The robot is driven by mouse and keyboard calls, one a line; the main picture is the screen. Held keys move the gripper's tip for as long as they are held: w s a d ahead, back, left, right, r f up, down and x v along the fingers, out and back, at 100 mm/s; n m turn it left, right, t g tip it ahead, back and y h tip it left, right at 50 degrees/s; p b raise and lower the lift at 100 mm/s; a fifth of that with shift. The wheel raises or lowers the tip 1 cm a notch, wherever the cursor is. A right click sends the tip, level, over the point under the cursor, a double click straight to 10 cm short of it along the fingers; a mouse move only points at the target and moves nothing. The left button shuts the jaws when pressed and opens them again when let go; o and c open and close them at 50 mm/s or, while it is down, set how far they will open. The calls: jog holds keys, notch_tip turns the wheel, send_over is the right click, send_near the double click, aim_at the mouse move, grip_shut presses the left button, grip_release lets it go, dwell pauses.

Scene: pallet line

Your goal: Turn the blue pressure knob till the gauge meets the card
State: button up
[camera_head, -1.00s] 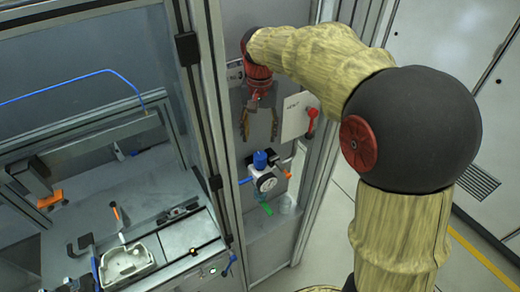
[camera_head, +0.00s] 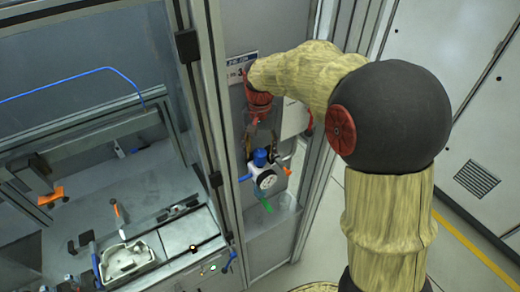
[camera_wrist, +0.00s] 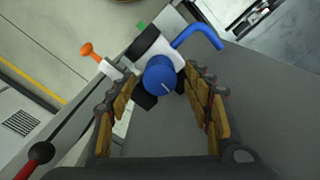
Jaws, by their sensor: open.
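The blue pressure knob (camera_head: 260,157) sits on top of a white regulator body on the grey panel. The round white gauge (camera_head: 267,180) is on its front; its needle is too small to read. The card (camera_head: 236,72) is on the panel above, partly covered by my arm; only part of its print, a "3", shows. My gripper (camera_head: 262,142) is open, pointing down just above the knob.
An orange-handled valve (camera_wrist: 88,50) and a blue hose (camera_wrist: 200,36) stick out either side of the regulator. A green part (camera_head: 266,205) hangs below. A framed cell stands at left.

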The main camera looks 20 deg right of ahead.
jog(key=shift+c, duration=0.9)
jog(key=c, duration=1)
jog(key=shift+n, duration=0.4)
jog(key=n+p, duration=0.1)
jog(key=n, duration=0.9)
jog(key=shift+n, duration=0.5)
jog(key=o, duration=1.2)
